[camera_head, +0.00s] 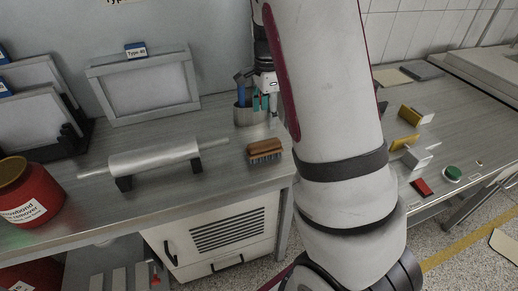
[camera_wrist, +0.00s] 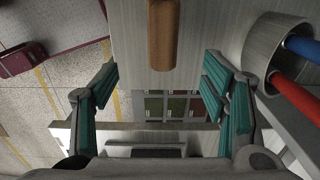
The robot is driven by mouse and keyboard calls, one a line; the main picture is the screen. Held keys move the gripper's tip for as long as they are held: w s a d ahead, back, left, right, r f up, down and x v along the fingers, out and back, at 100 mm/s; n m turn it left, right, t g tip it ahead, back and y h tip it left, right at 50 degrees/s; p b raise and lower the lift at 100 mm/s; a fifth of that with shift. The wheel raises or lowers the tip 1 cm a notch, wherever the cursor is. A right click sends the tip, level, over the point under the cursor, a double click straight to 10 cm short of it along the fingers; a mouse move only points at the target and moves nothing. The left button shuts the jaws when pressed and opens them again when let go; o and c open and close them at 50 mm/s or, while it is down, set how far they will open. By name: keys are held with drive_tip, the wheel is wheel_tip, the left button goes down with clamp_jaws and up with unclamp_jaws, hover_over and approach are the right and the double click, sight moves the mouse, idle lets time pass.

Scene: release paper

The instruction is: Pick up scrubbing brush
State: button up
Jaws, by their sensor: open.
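The scrubbing brush (camera_head: 265,148) lies on the grey workbench near its front right corner, with an orange-brown wooden back and dark bristles facing down. In the wrist view, the brown back of the brush (camera_wrist: 163,35) shows at the top centre, beyond and between the lines of the fingers, touching neither. My gripper (camera_head: 265,102) hangs behind the brush in the head view, beside a metal cup, with teal finger pads. In the wrist view my gripper (camera_wrist: 160,95) is open, its fingers wide apart with nothing between them.
The metal cup (camera_head: 246,115) holds blue- and red-handled tools and stands close to my gripper. A metal roller on a stand (camera_head: 150,160) lies left of the brush. A red tub (camera_head: 28,195) and a framed screen (camera_head: 145,88) are farther left. The bench edge is close to the brush.

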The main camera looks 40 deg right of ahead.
sight(264, 143)
wheel_tip(264, 143, down, 9)
drive_tip(key=shift+r, duration=0.15)
drive_tip(key=f, duration=0.5)
drive_tip(key=shift+w+p, duration=0.25)
drive_tip(key=shift+p, duration=0.05)
drive_tip(key=c, duration=1.4)
drive_tip(key=shift+c, duration=0.2)
